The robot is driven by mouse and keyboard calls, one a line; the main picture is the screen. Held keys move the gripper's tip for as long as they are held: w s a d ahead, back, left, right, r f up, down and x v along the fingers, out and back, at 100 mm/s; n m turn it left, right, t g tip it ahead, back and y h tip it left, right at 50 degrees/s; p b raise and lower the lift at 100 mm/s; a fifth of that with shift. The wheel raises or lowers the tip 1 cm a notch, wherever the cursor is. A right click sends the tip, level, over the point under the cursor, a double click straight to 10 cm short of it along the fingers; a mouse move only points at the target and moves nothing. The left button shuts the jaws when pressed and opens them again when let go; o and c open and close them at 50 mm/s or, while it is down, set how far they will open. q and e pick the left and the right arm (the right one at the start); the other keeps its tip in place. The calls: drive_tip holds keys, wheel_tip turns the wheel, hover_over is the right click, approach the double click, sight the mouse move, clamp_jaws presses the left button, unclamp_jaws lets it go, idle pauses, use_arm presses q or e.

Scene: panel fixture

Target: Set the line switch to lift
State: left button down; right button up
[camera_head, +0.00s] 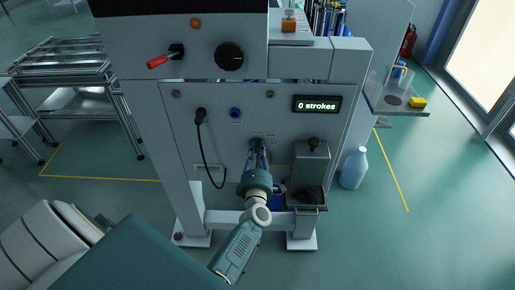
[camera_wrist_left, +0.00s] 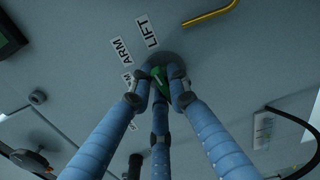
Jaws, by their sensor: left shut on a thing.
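The line switch is a small green handle (camera_wrist_left: 159,78) on a dark round base on the grey panel. In the wrist view, the labels LIFT (camera_wrist_left: 147,32) and ARM (camera_wrist_left: 121,50) and a third, partly hidden label stand around its upper left. My left gripper (camera_wrist_left: 161,86) has its blue fingers closed around the green handle. In the head view, my left gripper (camera_head: 257,150) reaches the lower middle of the panel, and its fingers hide the switch there. Which label the handle points to I cannot tell. My right gripper is in neither view.
A display reading "0 strokes" (camera_head: 317,104) is at the panel's upper right. A black cable (camera_head: 207,157) hangs left of my gripper. A grey box with a tray (camera_head: 309,165) stands close on the right. A red lever (camera_head: 159,61) and black dial (camera_head: 230,57) are above.

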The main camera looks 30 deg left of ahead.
use_arm(q)
drive_tip(key=shift+f+m, duration=0.1)
drive_tip(key=shift+m, duration=0.8)
drive_tip(key=c, duration=1.7)
unclamp_jaws()
drive_tip(key=shift+o, duration=0.2)
